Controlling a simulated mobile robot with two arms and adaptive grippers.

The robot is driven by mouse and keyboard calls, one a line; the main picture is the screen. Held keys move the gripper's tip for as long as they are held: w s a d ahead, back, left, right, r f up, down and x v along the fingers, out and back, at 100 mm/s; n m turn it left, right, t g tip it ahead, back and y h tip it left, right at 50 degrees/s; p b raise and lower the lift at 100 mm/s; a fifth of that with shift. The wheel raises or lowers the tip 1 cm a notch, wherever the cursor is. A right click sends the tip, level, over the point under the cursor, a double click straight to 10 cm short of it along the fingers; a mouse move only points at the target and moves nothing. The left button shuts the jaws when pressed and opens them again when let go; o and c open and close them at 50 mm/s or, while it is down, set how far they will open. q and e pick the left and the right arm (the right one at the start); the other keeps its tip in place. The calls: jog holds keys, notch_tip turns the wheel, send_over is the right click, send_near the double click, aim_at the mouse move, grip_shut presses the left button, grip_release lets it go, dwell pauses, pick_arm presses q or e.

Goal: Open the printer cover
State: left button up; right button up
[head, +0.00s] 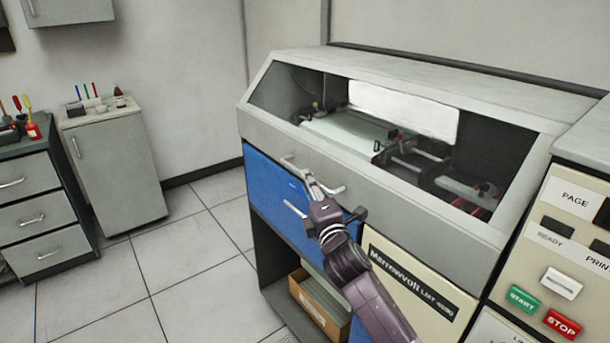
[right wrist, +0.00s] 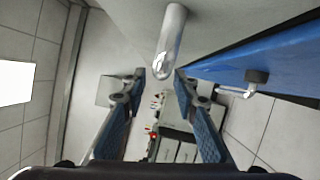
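The printer's grey cover (head: 375,188) is down and surrounds a wide viewing opening on the sloping front. A short metal handle (head: 290,160) sticks out of the cover's front near its left end. My right gripper (head: 315,190) is right at this handle in the head view. In the right wrist view my right gripper (right wrist: 160,76) has its two fingers apart. The rounded handle end (right wrist: 166,68) shows between and just beyond the fingertips, with no clear contact. My left gripper is in neither view.
A cardboard box (head: 318,308) stands in the open bay underneath. A control panel (head: 555,250) with buttons is at right. Cabinets (head: 115,160) stand at left, with clear floor between.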

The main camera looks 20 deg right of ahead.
jog(key=shift+w+r, duration=0.15)
jog(key=shift+w, duration=1.75)
jog(key=shift+s, duration=0.1)
grip_shut()
